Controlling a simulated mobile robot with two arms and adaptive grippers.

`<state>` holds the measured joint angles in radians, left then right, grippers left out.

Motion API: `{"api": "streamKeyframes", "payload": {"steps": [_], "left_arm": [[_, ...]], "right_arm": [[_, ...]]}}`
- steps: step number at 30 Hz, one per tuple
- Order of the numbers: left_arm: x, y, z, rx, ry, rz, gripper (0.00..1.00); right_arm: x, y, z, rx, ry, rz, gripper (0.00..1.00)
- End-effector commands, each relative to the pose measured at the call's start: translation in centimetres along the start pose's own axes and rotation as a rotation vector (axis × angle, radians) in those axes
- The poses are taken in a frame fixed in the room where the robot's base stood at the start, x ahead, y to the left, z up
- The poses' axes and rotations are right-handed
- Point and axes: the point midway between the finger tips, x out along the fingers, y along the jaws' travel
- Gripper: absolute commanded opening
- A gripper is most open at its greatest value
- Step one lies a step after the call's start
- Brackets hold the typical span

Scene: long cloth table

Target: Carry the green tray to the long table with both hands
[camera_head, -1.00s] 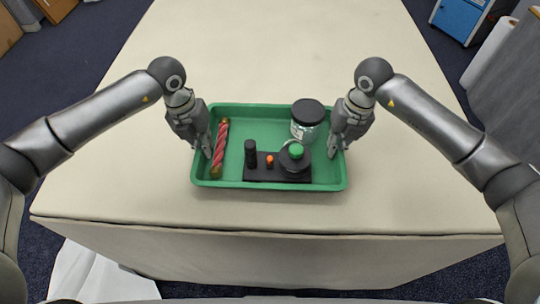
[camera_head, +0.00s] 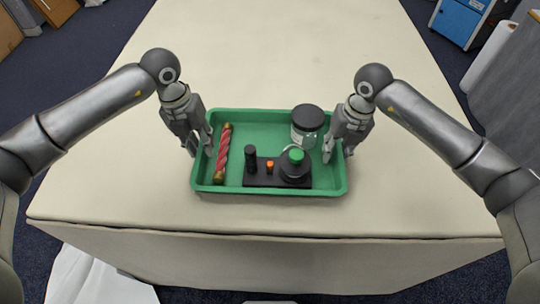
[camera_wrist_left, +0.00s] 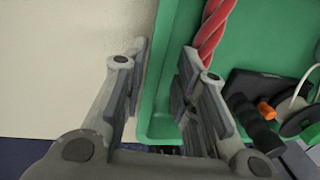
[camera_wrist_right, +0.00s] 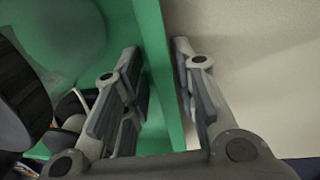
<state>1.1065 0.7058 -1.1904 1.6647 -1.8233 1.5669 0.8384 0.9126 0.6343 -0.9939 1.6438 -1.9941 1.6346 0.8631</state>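The green tray (camera_head: 262,128) rests on the long cloth table (camera_head: 260,50) near its front edge. My left gripper (camera_head: 201,150) is open, with one finger outside and one inside the tray's left wall (camera_wrist_left: 158,100). My right gripper (camera_head: 338,155) is open around the right wall (camera_wrist_right: 160,80) in the same way. Gaps show between the fingers and the walls in both wrist views. The tray holds a red twisted stick (camera_head: 222,155), a lidded glass jar (camera_head: 305,130) and a black base (camera_head: 262,180) with a green-topped round part (camera_head: 296,158).
The table is bare behind the tray and on both sides of it. Its front edge (camera_head: 270,235) lies just before the tray. A blue cabinet (camera_head: 460,20) and a white roll (camera_head: 490,55) stand on the floor at the back right.

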Motion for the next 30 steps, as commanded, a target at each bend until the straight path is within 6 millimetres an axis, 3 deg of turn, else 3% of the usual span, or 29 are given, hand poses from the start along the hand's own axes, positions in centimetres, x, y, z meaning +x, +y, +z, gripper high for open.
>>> {"api": "streamKeyframes", "payload": {"steps": [3,9,17,23,30], "left_arm": [[-2.9,0.0,0.2,-0.001,-0.006,0.0,0.27],[-6.8,0.1,0.1,-0.002,-0.003,0.0,0.27],[-8.9,0.1,0.0,-0.002,-0.001,0.001,0.27],[-9.0,0.1,0.0,-0.002,0.0,0.001,0.27],[-9.0,0.1,0.0,-0.002,0.0,0.001,0.27]], "right_arm": [[0.0,0.0,0.0,0.0,0.0,0.0,0.27],[0.0,0.0,0.0,0.0,0.0,0.0,0.27],[-0.3,0.0,0.0,0.0,-0.001,0.0,0.27],[-3.2,0.0,0.1,0.0,-0.005,0.001,0.27],[-8.4,0.0,0.1,0.0,-0.004,0.001,0.27]]}}
